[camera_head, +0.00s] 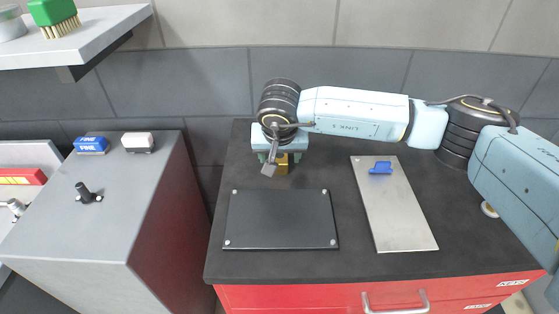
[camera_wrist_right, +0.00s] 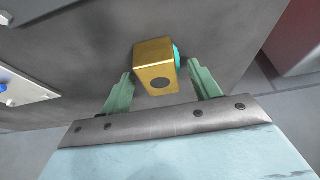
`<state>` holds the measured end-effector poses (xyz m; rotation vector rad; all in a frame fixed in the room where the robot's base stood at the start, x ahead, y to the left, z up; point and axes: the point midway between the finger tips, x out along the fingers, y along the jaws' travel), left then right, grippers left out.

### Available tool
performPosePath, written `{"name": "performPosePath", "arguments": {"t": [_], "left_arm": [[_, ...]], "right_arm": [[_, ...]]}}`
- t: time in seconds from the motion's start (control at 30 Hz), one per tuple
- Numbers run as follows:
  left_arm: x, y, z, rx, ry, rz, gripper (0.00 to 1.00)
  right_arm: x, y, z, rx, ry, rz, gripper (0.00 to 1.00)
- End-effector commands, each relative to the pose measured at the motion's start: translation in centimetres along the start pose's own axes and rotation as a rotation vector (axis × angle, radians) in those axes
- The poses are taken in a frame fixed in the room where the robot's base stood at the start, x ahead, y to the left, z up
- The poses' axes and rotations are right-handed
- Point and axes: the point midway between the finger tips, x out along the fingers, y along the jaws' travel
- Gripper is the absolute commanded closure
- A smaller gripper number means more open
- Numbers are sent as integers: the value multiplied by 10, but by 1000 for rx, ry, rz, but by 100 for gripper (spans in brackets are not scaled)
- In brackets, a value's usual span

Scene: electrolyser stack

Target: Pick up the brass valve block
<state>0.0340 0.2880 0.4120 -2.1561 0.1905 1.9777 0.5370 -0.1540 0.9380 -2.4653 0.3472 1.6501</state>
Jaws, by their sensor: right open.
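The brass valve block (camera_head: 283,167) stands on the dark worktop behind the black plate, partly hidden by my right gripper. In the right wrist view the brass valve block (camera_wrist_right: 155,66) shows a dark round hole in its near face and a teal part on its right side. My right gripper (camera_head: 279,158) reaches down over it from above. In the wrist view the green fingers of my right gripper (camera_wrist_right: 163,85) are apart, one on each side of the block, with gaps visible. My left gripper is not in view.
A black plate (camera_head: 281,219) lies in front of the block. A metal plate (camera_head: 398,211) with a blue piece (camera_head: 381,168) lies to the right. A grey cabinet (camera_head: 117,195) at left carries a blue box, a white-and-black block and a black knob. A shelf (camera_head: 84,40) hangs upper left.

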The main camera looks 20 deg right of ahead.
Motion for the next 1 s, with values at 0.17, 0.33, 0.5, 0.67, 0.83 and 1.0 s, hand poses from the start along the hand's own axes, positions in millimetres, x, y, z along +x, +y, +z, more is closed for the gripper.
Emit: {"name": "performPosePath", "arguments": {"t": [0.17, 0.33, 0.5, 0.67, 0.83, 1.0], "left_arm": [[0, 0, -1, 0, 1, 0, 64], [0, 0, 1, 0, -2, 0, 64], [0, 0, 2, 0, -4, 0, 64], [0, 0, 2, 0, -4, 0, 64], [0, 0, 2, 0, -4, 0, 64], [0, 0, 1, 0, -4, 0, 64]], "right_arm": [[4, 0, 0, 0, 1, -1, 38], [4, 0, 0, 0, 1, -1, 47], [4, 0, 0, 0, 1, -1, 70], [4, 0, 0, 0, 1, -1, 91], [2, 0, -1, 1, 3, -2, 100], [0, 0, -2, 1, 4, -3, 100]]}}
